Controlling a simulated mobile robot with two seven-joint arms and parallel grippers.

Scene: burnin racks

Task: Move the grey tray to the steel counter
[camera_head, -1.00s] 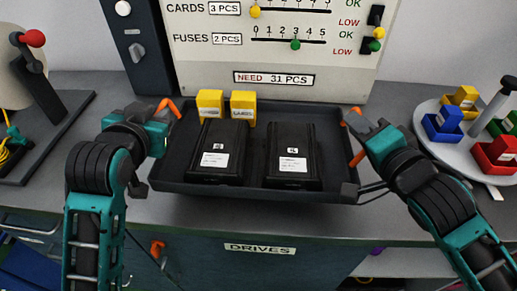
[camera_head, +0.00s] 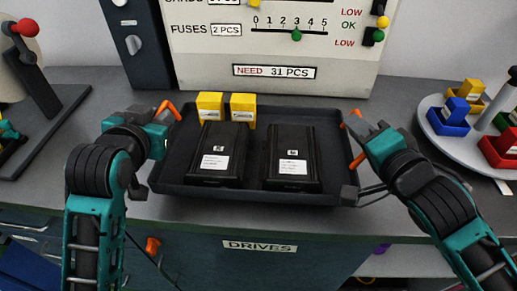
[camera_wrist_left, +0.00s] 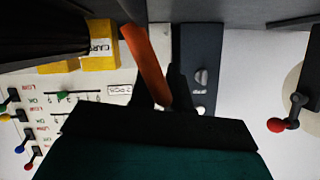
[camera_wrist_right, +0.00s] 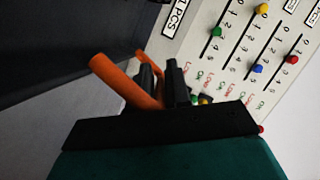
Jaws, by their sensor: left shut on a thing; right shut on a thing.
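The dark grey tray (camera_head: 255,193) sits in the middle of the head view, over the grey counter. It carries two black drives (camera_head: 217,150) (camera_head: 292,155) with white labels and two yellow boxes (camera_head: 210,105) (camera_head: 243,108) along its back edge. My left gripper (camera_head: 165,125) is shut on the orange handle at the tray's left end; that handle also shows in the left wrist view (camera_wrist_left: 147,65). My right gripper (camera_head: 355,130) is shut on the right orange handle, seen in the right wrist view (camera_wrist_right: 125,80). I cannot tell whether the tray's underside touches the counter.
A panel (camera_head: 275,50) with sliders stands behind the tray. A round platter (camera_head: 435,120) with coloured bins stands on the right. A stand with a red-knobbed lever (camera_head: 25,28) is on the left. A front labelled DRIVES (camera_head: 260,246) lies below the grey counter (camera_head: 100,205).

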